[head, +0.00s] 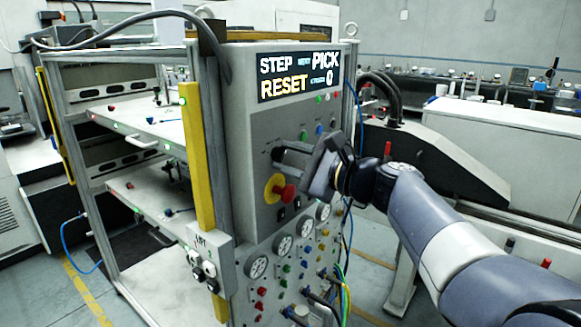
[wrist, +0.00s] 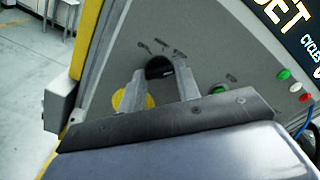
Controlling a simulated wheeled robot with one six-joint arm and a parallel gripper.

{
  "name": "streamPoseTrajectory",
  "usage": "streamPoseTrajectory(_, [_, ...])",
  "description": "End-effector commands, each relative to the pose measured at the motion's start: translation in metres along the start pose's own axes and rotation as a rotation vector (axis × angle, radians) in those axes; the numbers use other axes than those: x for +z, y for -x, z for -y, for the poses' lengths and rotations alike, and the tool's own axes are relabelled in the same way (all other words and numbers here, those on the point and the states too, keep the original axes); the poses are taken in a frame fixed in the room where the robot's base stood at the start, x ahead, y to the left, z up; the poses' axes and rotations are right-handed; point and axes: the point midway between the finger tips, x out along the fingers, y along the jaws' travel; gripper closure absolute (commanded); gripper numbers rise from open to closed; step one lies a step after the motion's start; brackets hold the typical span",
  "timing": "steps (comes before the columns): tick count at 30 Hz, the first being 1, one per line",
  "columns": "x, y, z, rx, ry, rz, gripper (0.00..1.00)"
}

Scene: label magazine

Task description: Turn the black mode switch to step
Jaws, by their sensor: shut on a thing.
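The black mode switch (wrist: 158,68) sits on the grey control panel (head: 258,130). My gripper (head: 280,157) reaches the panel from the right in the head view, above the red emergency stop button (head: 284,193). In the wrist view my gripper (wrist: 161,78) has one finger on each side of the switch and is shut on it. The fingers hide most of the switch in the head view. Small marks around the switch are too blurred to read, so I cannot tell its setting from them.
The display (head: 298,75) reads STEP, PICK and RESET. A green button (wrist: 219,89) is close to the right finger. Gauges (head: 257,267), knobs and cables are below the panel. A yellow post (head: 197,150) stands left of it.

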Motion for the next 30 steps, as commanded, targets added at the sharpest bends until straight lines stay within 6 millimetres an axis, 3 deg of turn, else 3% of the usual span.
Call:
streamPoseTrajectory(12, [-0.0024, 0.0001, -0.0029, -0.001, 0.288, 0.001, 0.91])
streamPoseTrajectory(25, [-0.0004, 0.0001, -0.0005, 0.001, 0.327, -0.001, 0.91])
streamPoseTrajectory(26, [-0.0004, 0.0001, -0.0005, 0.001, 0.327, -0.001, 0.68])
streamPoseTrajectory(30, [-0.0003, 0.0000, -0.0005, 0.001, 0.327, 0.000, 0.56])
